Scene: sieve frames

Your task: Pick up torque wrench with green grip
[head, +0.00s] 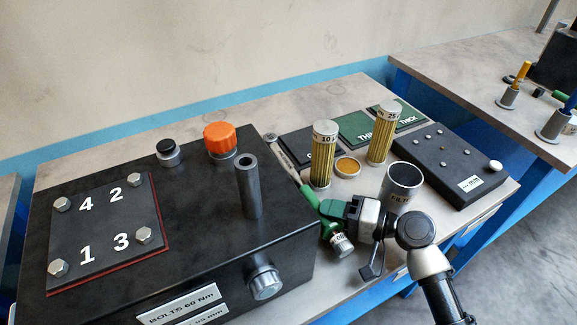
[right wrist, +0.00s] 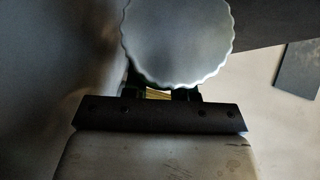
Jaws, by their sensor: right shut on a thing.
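The torque wrench with green grip (head: 309,195) lies slanting along the right side of the black box, its grey shaft running up and left to a head at the box's back edge. My right gripper (head: 335,210) is shut on its green grip and hides part of it. In the right wrist view, a grey scalloped round cap (right wrist: 178,40) stands in front of the jaws and hides the fingertips and what is between them. I cannot tell whether the wrench touches the table. My left gripper is not in view.
The black box (head: 200,235) with a numbered bolt plate, an orange cap (head: 220,138) and an upright tube (head: 248,187) fills the left. Two gold filter cartridges (head: 322,160) (head: 383,135), a grey cup (head: 401,183) and a black bolt block (head: 450,165) stand close around my right gripper.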

